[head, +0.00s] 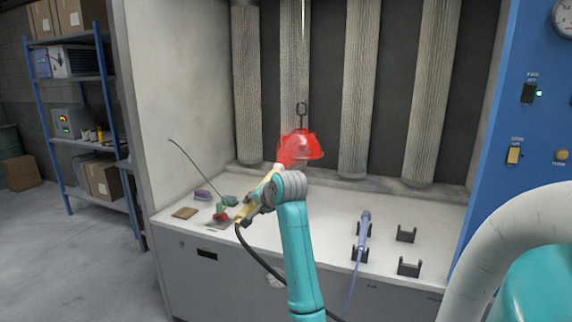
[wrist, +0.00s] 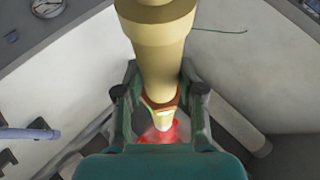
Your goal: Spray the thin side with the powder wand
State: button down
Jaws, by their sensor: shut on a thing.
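The powder wand (head: 262,187) is cream-yellow with a black hose, and it points up and right toward the hanging part. My gripper (wrist: 160,106) is shut on the wand; the wand (wrist: 157,55) fills the middle of the wrist view. A red hood-shaped part (head: 312,147) hangs from a hook inside the booth. A translucent red cloud (head: 290,152) lies between the wand tip and the part's left side. In the wrist view the red area (wrist: 160,134) shows beyond the tip. I cannot tell which side of the part is thin.
A blue wand (head: 365,222) rests in a holder on the white booth counter (head: 330,205). Empty black holders (head: 406,234) stand right of it. Small items and a green thin rod (head: 190,158) are at the counter's left. Pleated filter columns (head: 357,90) line the back.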

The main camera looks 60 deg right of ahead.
jog(key=shift+r, duration=1.3)
jog(key=shift+a+f, duration=0.1)
jog(key=shift+f, duration=2.9)
jog(key=a, duration=0.9)
jog(key=shift+s+a, duration=0.4)
